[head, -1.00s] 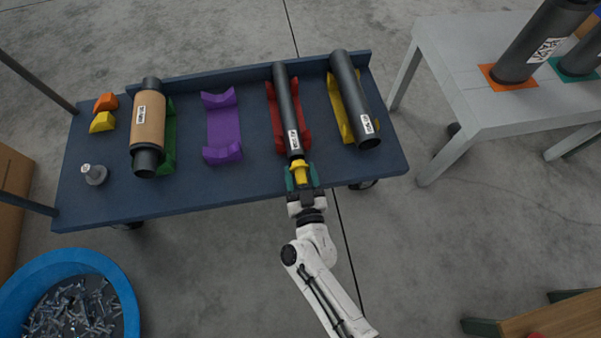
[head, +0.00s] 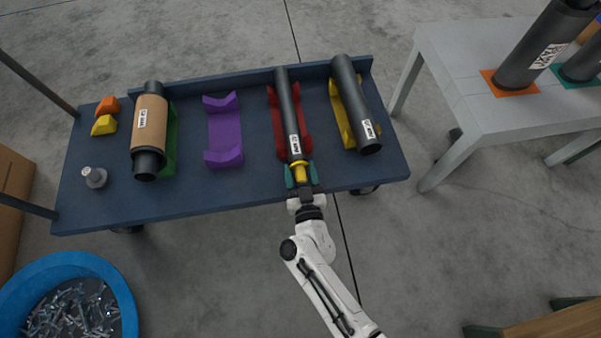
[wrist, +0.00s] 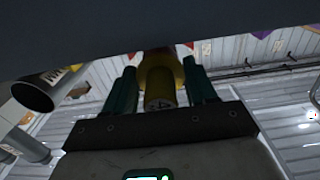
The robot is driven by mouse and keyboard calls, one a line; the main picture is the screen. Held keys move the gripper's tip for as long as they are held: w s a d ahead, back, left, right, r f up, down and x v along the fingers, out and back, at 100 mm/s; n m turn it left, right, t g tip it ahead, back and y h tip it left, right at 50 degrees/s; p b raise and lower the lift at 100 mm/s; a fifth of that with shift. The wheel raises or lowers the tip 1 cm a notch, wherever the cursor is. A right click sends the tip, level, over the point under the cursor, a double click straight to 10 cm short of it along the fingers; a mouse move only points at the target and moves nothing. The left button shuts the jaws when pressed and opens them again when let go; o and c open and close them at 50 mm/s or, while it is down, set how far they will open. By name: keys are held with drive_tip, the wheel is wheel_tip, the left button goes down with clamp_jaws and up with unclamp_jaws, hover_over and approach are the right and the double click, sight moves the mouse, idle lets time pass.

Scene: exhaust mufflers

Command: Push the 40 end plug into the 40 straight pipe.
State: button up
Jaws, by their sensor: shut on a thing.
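The straight pipe is the thin dark pipe (head: 287,108) lying in the red cradle (head: 308,134) on the blue table. Its near end points toward me. My gripper (head: 301,176) is at the table's front edge, its green fingers shut on the yellow end plug (head: 300,173). The plug is in line with the pipe and sits at its near end, touching or very close. How deep it is in the pipe I cannot tell. In the wrist view the plug (wrist: 158,88) shows between the two green fingers (wrist: 162,92), its far end hidden.
A wider dark pipe (head: 352,95) lies in the yellow cradle to the right. An empty purple cradle (head: 224,132) and a brown-wrapped muffler (head: 150,128) are to the left. A grey plug (head: 94,177) and orange and yellow blocks (head: 104,125) stand farther left. A low back rail (head: 225,83) runs behind.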

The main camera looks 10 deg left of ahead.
drive_tip(key=shift+w+a, duration=0.1)
drive_tip(key=shift+w, duration=0.2)
drive_tip(key=o, duration=1.1)
drive_tip(key=shift+o, duration=0.2)
drive_tip(key=shift+s, duration=0.1)
drive_tip(key=p+v, duration=0.3)
drive_tip(key=v, duration=0.7)
drive_tip(key=shift+s, duration=0.25)
